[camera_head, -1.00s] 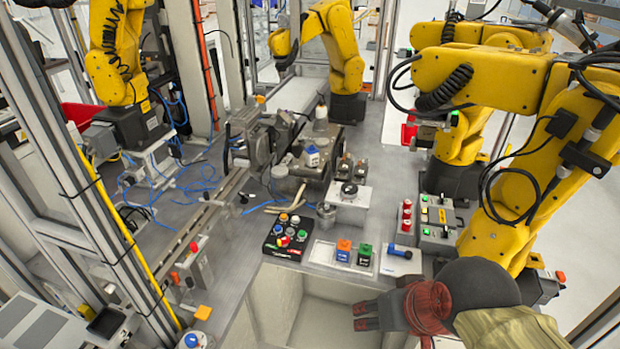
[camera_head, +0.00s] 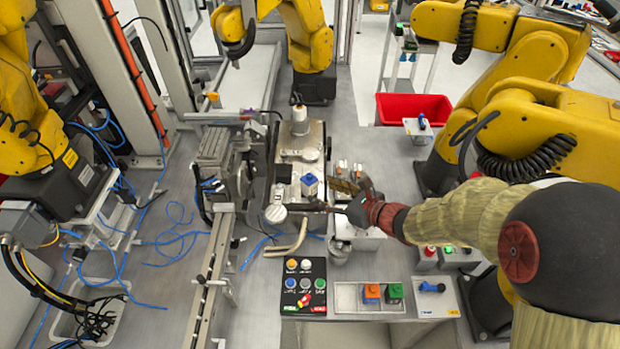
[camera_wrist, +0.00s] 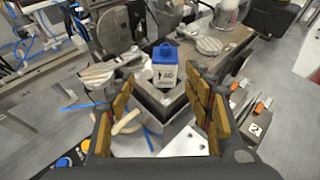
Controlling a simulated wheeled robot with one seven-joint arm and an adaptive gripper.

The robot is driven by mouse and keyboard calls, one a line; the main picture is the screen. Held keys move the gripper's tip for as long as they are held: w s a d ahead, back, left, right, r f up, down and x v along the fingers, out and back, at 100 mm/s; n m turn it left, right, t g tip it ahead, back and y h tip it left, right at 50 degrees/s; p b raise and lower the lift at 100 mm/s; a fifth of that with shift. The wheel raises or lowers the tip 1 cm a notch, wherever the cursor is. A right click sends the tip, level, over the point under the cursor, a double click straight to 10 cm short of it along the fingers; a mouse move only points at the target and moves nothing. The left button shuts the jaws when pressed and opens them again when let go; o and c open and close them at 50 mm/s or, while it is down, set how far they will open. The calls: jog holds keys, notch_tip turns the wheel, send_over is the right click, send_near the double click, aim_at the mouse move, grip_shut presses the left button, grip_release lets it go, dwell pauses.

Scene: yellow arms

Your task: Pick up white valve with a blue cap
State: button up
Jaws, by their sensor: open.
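The white valve with a blue cap (camera_head: 309,185) stands upright on the grey metal fixture in the middle of the bench in the head view. In the wrist view the valve (camera_wrist: 165,67) shows its white body with dark print, just beyond the fingertips and between their lines. My gripper (camera_head: 334,197) is to the right of the valve, pointing left at it. In the wrist view my gripper (camera_wrist: 160,90) is open and empty, its tan finger pads spread wide. I see no contact with the valve.
The metal fixture (camera_head: 310,140) carries a white cylinder (camera_head: 299,117) behind the valve. A button panel (camera_head: 303,285) and a tray with coloured blocks (camera_head: 345,297) lie in front. Yellow arms (camera_head: 540,130) stand around the bench. A red bin (camera_head: 412,107) is at the back right.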

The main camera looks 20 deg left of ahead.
aim_at(314, 186)
jog(key=shift+w+f+m, duration=0.3)
jog(key=shift+w, duration=0.05)
jog(key=shift+x, duration=1)
jog(key=b+x, duration=0.1)
jog(key=x, duration=0.5)
jog(key=shift+w+d, duration=0.1)
jog(key=shift+d, duration=0.05)
jog(key=shift+c, duration=1.1)
jog(key=shift+r, duration=0.1)
jog(key=c, duration=1.1)
